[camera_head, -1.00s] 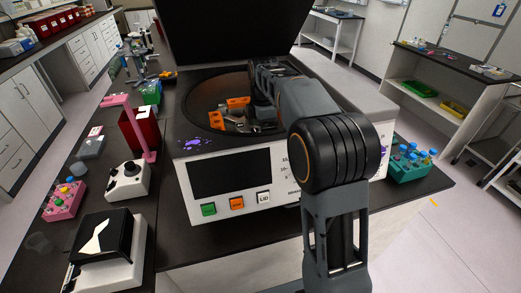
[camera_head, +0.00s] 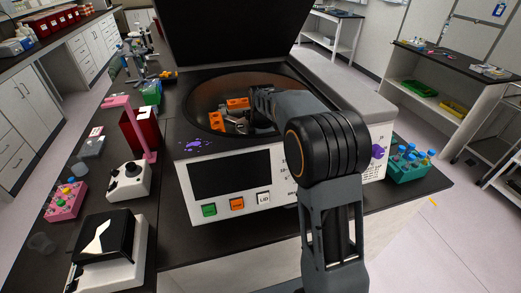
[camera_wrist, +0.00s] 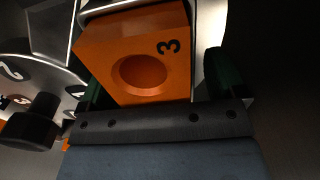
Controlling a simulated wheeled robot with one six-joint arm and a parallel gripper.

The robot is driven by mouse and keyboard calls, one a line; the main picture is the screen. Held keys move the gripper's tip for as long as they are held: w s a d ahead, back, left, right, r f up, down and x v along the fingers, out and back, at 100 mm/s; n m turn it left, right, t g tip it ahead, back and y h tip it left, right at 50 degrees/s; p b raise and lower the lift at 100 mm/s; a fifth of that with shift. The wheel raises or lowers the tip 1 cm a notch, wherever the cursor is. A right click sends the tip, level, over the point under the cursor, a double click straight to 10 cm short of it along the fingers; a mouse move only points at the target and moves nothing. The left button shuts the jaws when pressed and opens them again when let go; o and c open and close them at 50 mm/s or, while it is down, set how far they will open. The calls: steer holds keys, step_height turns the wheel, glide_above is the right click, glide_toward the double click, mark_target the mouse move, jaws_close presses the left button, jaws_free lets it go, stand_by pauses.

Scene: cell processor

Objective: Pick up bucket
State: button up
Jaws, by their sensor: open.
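An orange bucket marked 3 (camera_wrist: 150,50) with a round hole fills the upper middle of the wrist view. My gripper (camera_wrist: 153,82) is open, with one dark green finger on each side of this bucket. I cannot tell whether the fingers touch it. In the head view two orange buckets, an upper one (camera_head: 237,103) and a left one (camera_head: 217,122), sit in the round bowl of the centrifuge (camera_head: 290,175). My gripper's fingers are hidden behind my arm there, and the bucket marked 3 cannot be picked out.
The centrifuge's dark lid (camera_head: 235,35) stands open behind the bowl. The metal rotor (camera_wrist: 30,75) shows at the wrist view's left. A blue-capped tube rack (camera_head: 408,165) stands to the right. A pink stand (camera_head: 140,130) and white device (camera_head: 128,180) stand to the left.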

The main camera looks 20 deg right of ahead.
steer(key=c, duration=1.1)
steer(key=shift+c, duration=0.2)
steer(key=shift+r, duration=0.15)
step_height(320, 180, up, 18)
steer(key=shift+p, duration=0.4)
